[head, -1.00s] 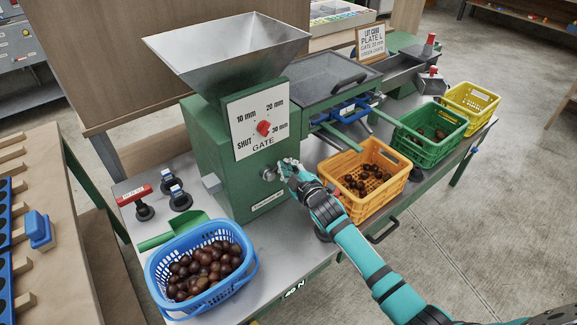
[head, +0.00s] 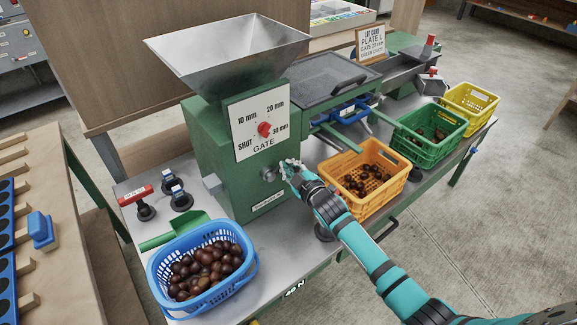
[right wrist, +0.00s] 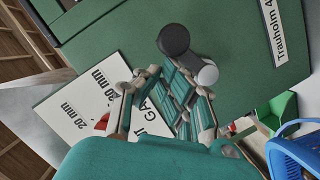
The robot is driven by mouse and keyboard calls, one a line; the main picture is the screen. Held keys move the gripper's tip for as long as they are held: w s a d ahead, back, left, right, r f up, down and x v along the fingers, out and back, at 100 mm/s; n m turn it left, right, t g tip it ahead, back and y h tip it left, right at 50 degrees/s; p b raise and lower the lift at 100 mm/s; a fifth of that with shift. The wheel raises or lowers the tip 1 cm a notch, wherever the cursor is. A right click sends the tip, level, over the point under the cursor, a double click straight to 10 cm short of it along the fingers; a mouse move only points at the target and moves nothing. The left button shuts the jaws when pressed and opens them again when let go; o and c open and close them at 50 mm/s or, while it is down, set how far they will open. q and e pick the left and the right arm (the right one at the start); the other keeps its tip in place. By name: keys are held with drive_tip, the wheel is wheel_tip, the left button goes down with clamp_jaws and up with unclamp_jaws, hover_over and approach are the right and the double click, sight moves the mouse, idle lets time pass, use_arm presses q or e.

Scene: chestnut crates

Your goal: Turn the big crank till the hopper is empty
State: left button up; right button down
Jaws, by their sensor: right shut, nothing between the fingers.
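The steel hopper (head: 230,48) sits on the green mill housing (head: 222,150). I see no chestnuts in it, but its bottom is hidden. The crank (head: 268,174) is on the housing's front below the GATE dial (head: 264,129). In the right wrist view it shows as a dark arm (right wrist: 174,42) with a light grey knob (right wrist: 208,75). My right gripper (head: 286,167) is beside the crank, to its right in the head view, shut with nothing between its fingers. Whether it touches the crank I cannot tell. My left gripper is out of view.
A blue basket (head: 160,268) of chestnuts stands at the bench's front left, beside a green scoop (head: 175,233). Orange (head: 350,165), green (head: 425,150) and yellow (head: 470,100) crates line the right side.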

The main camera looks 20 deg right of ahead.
drive_tip(key=shift+d+f, duration=0.1)
drive_tip(key=shift+f, duration=0.05)
drive_tip(key=d+f+m, duration=0.1)
drive_tip(key=m+p, duration=0.1)
drive_tip(key=shift+w+d+f+m+g+y, duration=0.3)
drive_tip(key=shift+d+f+g+y, duration=0.05)
drive_tip(key=shift+g+y, duration=0.05)
drive_tip(key=shift+d+f, duration=0.1)
idle(0.5)
